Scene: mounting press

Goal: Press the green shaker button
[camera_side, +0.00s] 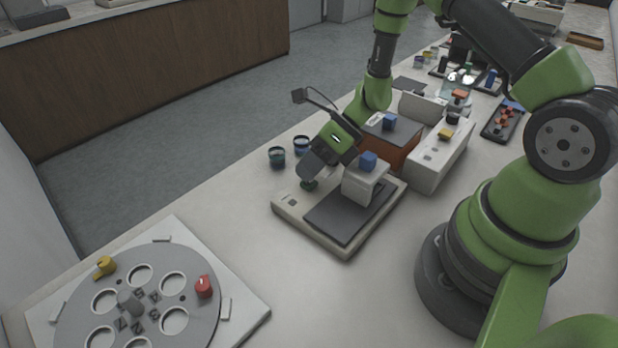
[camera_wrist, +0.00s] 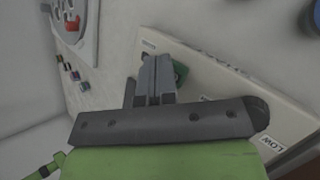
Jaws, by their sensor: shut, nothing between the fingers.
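The green shaker button (camera_side: 308,185) is a round knob on the left corner of the cream shaker base (camera_side: 290,204). My gripper (camera_side: 307,174) is shut and empty, pointing down with its fingertips right at the button in the side view. In the wrist view the shut fingers (camera_wrist: 156,68) partly cover the green button (camera_wrist: 181,71), which shows just to their right. I cannot tell whether the tips touch it. The shaker also carries a dark flat pad (camera_side: 345,222) and a white block (camera_side: 362,184) with a blue top.
Two small dark cups (camera_side: 276,157) stand behind the shaker. A brown-orange box (camera_side: 402,150) and a long white unit (camera_side: 440,160) stand to its right. A round disc with holes (camera_side: 190,330) lies at front left. The bench between disc and shaker is clear.

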